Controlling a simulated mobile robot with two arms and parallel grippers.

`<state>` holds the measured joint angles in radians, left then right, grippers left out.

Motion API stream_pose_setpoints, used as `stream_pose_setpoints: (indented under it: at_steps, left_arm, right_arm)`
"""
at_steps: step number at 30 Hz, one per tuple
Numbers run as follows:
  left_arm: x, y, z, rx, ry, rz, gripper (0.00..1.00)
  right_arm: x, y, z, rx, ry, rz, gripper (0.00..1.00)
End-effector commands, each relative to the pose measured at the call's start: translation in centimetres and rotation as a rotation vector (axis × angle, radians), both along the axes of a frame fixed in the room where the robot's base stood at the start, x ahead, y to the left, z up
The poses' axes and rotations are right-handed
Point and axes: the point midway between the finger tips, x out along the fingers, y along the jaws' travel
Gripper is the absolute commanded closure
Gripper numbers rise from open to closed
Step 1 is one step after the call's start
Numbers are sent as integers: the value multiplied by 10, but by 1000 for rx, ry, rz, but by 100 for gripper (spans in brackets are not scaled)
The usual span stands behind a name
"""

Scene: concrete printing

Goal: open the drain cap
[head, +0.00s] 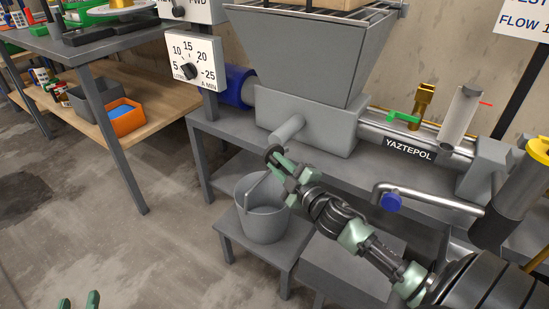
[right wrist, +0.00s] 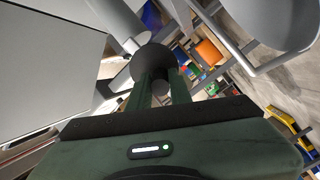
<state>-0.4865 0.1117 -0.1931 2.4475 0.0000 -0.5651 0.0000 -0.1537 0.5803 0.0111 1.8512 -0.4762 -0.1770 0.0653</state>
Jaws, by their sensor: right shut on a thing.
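The drain pipe (head: 289,129) is a grey stub coming out of the grey housing under the hopper. The drain cap (right wrist: 153,66) is a dark round piece at the pipe's end, between my right gripper's fingers in the right wrist view. My right gripper (head: 284,170) is shut on the cap. A grey bucket (head: 262,222) stands below the pipe end, partly behind the gripper. My left gripper (head: 78,301) shows only as two green fingertips at the bottom left, apart and with nothing seen between them.
The hopper (head: 310,55) and the pump tube labelled YAZTEPOL (head: 408,149) stand on a grey bench behind the gripper. The bucket is on a low grey stand (head: 245,250). The floor at left is clear.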

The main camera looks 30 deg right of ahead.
Motion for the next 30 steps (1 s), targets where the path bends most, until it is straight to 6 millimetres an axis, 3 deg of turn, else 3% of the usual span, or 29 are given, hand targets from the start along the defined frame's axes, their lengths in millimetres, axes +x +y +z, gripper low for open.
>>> stream_pose_setpoints:
  at_steps: [6,12,27,28,30]
  left_arm:
    - [-14,9,-33,45,184,12,64]
    - [-24,13,-50,66,272,18,64]
    - [-27,15,-55,72,299,20,64]
    - [-27,15,-55,72,299,20,64]
    - [-27,14,-55,72,299,20,64]
  right_arm:
    - [-5,-4,0,0,3,87,100]
    - [-8,-5,0,0,1,130,100]
    - [-8,-5,-1,1,0,143,100]
    - [-8,-5,-1,1,0,143,72]
    - [-8,-5,0,0,0,143,59]
